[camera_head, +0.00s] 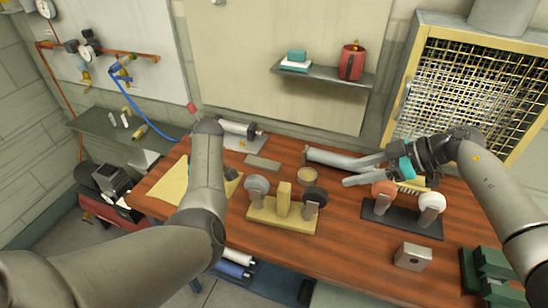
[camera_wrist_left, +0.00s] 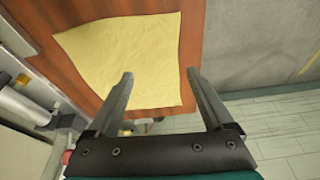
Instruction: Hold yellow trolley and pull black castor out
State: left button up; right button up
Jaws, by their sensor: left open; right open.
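The yellow trolley (camera_head: 284,208) stands on the wooden table in the head view, with a raised yellow block in its middle. A grey castor is at its left end and the black castor (camera_head: 315,197) is at its right end. My right gripper (camera_head: 348,172) is open and empty, above the table behind and to the right of the black castor. My left gripper (camera_wrist_left: 162,76) is open and empty in the left wrist view, over a yellow cloth (camera_wrist_left: 125,60). The trolley is not visible in the left wrist view.
A dark trolley (camera_head: 400,216) with orange and white castors stands right of the yellow one. A grey tube (camera_head: 330,157) lies behind, close to my right gripper. A metal block (camera_head: 412,256) and green blocks (camera_head: 490,272) are at the right front. The table front is clear.

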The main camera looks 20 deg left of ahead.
pick_arm(q)
jog(key=w+d+r, duration=0.1)
jog(key=d+r, duration=0.1)
jog(key=d, duration=0.2)
jog(key=w+d+r+n+h, duration=0.1)
jog(key=d+r, duration=0.1)
jog(key=d, duration=0.3)
jog(key=w+d+r+h, duration=0.1)
jog(key=w+d+r, duration=0.1)
jog(key=d, duration=0.3)
jog(key=shift+r, duration=0.4)
notch_tip(320, 180, up, 5)
jog(key=n+h, duration=0.1)
jog(key=h, duration=0.1)
send_over(282, 199)
jog(key=w, duration=0.2)
jog(key=shift+a+r, duration=0.2)
jog(key=shift+a, duration=0.25)
jog(key=shift+d, duration=0.2)
notch_tip(282, 199, down, 15)
jog(key=shift+r, duration=0.1)
jog(key=shift+c, duration=0.2)
grip_shut()
